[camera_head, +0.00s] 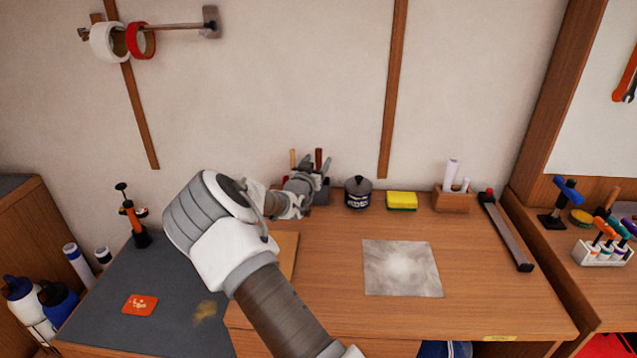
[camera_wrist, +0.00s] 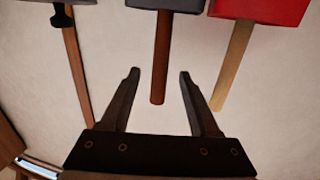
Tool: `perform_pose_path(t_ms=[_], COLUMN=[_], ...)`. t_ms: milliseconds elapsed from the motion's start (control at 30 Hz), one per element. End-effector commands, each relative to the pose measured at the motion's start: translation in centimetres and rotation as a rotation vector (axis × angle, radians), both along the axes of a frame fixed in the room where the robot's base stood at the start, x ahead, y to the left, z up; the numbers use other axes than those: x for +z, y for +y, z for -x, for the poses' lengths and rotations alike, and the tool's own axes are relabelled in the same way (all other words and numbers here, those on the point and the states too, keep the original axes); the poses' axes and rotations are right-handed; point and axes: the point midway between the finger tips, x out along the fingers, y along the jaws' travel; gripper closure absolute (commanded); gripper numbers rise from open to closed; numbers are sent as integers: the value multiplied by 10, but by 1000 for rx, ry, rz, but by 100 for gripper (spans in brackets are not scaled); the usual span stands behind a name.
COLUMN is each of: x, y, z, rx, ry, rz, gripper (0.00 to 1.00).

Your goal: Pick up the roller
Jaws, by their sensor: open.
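My gripper (camera_head: 315,166) is open and empty at the back of the wooden bench, by a small group of handled tools. In the wrist view, which is upside down, my gripper (camera_wrist: 160,73) shows both fingers apart. A dark brown handle (camera_wrist: 159,55) with a grey block at its base appears between the fingertips; whether it is truly between them in depth is unclear. A lighter wooden handle (camera_wrist: 233,65) with a red block (camera_wrist: 262,10) is to its right, outside the fingers. I cannot tell for sure which of these is the roller. My arm partly hides the group.
A dark lidded pot (camera_head: 358,193) stands just right of the tools, then a yellow sponge (camera_head: 402,201) and a wooden holder (camera_head: 454,201) with white rolls. A grey sheet (camera_head: 402,268) lies flat in front.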

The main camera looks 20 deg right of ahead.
Motion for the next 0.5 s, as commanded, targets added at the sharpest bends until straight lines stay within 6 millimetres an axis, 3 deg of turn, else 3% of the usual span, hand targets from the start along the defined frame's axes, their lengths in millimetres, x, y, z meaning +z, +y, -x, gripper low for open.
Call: perform_pose_path(t_ms=[300,500], x=[-10,-11], y=[-23,-28], z=[-31,-38], rx=[0,-1], ry=[0,0], rz=[1,0], gripper=[38,38])
